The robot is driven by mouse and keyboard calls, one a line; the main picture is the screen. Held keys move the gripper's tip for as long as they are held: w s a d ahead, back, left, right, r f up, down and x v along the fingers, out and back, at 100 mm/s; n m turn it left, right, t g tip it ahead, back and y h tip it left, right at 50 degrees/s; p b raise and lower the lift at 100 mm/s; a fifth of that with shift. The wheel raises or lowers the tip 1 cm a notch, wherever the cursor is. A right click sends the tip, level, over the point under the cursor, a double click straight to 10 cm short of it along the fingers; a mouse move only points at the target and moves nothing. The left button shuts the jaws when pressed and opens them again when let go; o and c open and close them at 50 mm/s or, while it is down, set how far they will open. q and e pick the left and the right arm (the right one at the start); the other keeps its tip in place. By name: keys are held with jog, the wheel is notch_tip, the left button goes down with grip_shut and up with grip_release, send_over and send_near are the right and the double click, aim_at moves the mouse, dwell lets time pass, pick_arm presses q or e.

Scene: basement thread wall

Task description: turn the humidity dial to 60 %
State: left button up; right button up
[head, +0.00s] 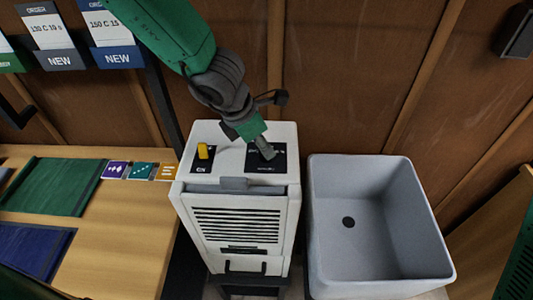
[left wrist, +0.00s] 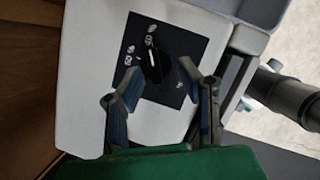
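The humidity dial (left wrist: 152,63) is a black knob with a white pointer mark on a dark square panel (left wrist: 172,40) with small white labels. The pointer is turned towards the labels at the panel's upper edge in the left wrist view; I cannot read the numbers surely. The panel (head: 280,158) is on top of a white dehumidifier (head: 237,188). My left gripper (left wrist: 165,80) is open, its fingers apart at the panel near the knob; I cannot tell whether they touch it. In the head view my left gripper (head: 266,150) hides the knob. My right gripper is not in view.
A yellow switch (head: 203,152) is on the same top, left of the panel. A grey sink (head: 330,230) stands close on the right. A wooden table (head: 120,235) with green and blue mats is on the left. A brown wall (head: 340,60) is behind.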

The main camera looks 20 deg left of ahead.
pick_arm(q)
jog(key=shift+w+f, duration=0.2)
jog(key=shift+f, duration=0.45)
jog(key=shift+w+a+f, duration=0.2)
jog(key=shift+f, duration=0.1)
jog(key=shift+w+a+f+b, duration=0.1)
jog(key=shift+a+b, duration=0.15)
jog(key=shift+b, duration=0.05)
jog(key=shift+d, duration=0.4)
jog(key=c, duration=0.6)
jog(key=shift+d, duration=0.15)
grip_shut()
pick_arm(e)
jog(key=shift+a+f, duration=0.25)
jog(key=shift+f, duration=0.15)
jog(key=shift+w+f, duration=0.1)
